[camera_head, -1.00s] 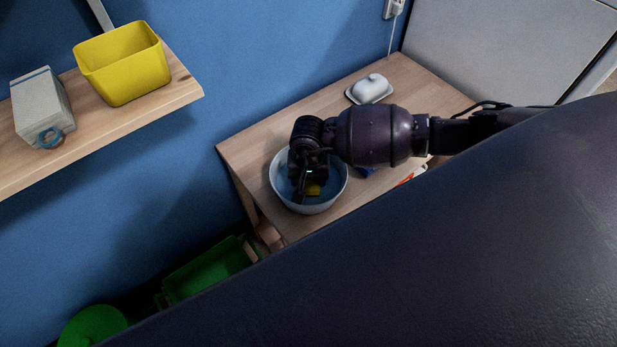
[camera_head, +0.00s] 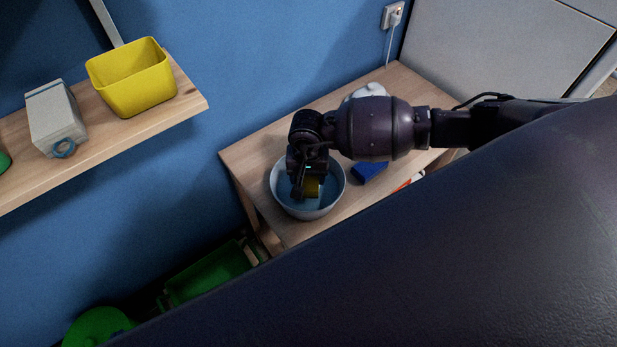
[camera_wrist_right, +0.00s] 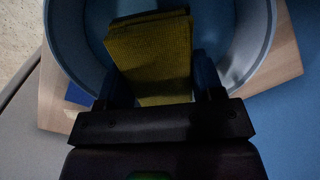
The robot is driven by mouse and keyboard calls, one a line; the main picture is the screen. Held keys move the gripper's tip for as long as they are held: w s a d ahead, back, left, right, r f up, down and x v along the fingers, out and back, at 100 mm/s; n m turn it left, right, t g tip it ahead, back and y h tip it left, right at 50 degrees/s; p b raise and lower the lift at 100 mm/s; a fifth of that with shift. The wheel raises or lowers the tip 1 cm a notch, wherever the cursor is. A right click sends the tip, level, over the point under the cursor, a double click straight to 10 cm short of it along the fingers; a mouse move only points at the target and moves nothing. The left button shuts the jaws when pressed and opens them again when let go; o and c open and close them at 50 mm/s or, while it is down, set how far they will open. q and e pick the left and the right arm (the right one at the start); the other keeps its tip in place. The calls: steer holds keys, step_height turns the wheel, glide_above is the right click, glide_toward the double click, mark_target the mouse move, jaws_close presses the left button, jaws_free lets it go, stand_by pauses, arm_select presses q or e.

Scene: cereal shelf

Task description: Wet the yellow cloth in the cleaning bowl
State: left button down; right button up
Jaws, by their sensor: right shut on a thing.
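The cleaning bowl (camera_head: 331,199) is white outside with a blue-looking inside, and stands on the small wooden table. My right gripper (camera_head: 305,190) points down inside the bowl's opening. It is shut on the yellow cloth (camera_head: 313,187), which hangs within the bowl. In the right wrist view the cloth (camera_wrist_right: 152,62) sits between the fingers of the gripper (camera_wrist_right: 160,92), with the bowl wall (camera_wrist_right: 78,52) around it. Whether the cloth touches water cannot be told. My left gripper is not in view.
On the table (camera_head: 258,150) are a white lidded dish (camera_head: 369,91), a blue block (camera_head: 368,172) and a red-white item (camera_head: 411,181). A shelf (camera_head: 130,135) at upper left holds a yellow bin (camera_head: 132,82) and a grey box (camera_head: 55,120). Green containers (camera_head: 208,277) lie below.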

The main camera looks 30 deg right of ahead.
steer(key=shift+r+p, duration=1.3)
steer(key=shift+r, duration=1.25)
steer(key=shift+r+p, duration=0.4)
steer(key=shift+r, duration=0.35)
